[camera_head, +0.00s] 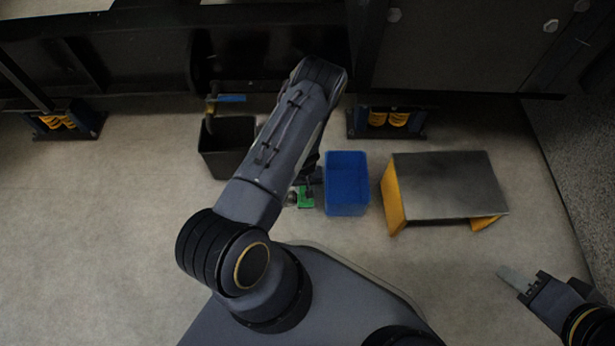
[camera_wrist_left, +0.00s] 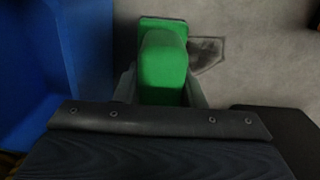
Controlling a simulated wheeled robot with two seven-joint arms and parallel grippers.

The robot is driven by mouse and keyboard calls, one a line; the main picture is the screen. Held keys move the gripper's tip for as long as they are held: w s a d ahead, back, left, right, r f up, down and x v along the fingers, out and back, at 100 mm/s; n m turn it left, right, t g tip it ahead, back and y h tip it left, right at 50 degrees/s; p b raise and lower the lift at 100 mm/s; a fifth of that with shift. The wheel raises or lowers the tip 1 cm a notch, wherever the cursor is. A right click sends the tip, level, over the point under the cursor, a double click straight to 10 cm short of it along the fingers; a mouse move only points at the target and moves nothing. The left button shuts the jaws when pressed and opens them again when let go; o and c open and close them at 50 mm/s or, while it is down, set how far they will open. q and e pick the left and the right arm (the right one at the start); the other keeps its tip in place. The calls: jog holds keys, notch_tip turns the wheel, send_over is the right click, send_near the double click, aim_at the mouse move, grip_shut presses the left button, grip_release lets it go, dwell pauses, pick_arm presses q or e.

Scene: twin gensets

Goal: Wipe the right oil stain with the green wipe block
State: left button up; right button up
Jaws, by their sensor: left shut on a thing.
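The green wipe block (camera_head: 306,197) is near the floor, just left of the blue bin in the head view. In the left wrist view the green wipe block (camera_wrist_left: 163,62) sits between the fingers of my left gripper (camera_wrist_left: 160,85), which is shut on it. A dark stain (camera_wrist_left: 205,54) shows on the grey floor right beside the block in the wrist view; the block may cover part of it. I cannot tell whether the block touches the floor. My right gripper (camera_head: 516,280) is at the lower right, away from the block; its finger gap is not clear.
A blue bin (camera_head: 347,183) stands close beside the block, and it fills the left of the wrist view (camera_wrist_left: 60,60). A black bin (camera_head: 228,146) stands left of my arm. A metal-topped step with yellow sides (camera_head: 445,185) is to the right. Dark machinery lines the back.

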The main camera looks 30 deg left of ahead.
pick_arm(q)
jog(key=shift+r+p, duration=1.35)
jog(key=shift+r, duration=1.1)
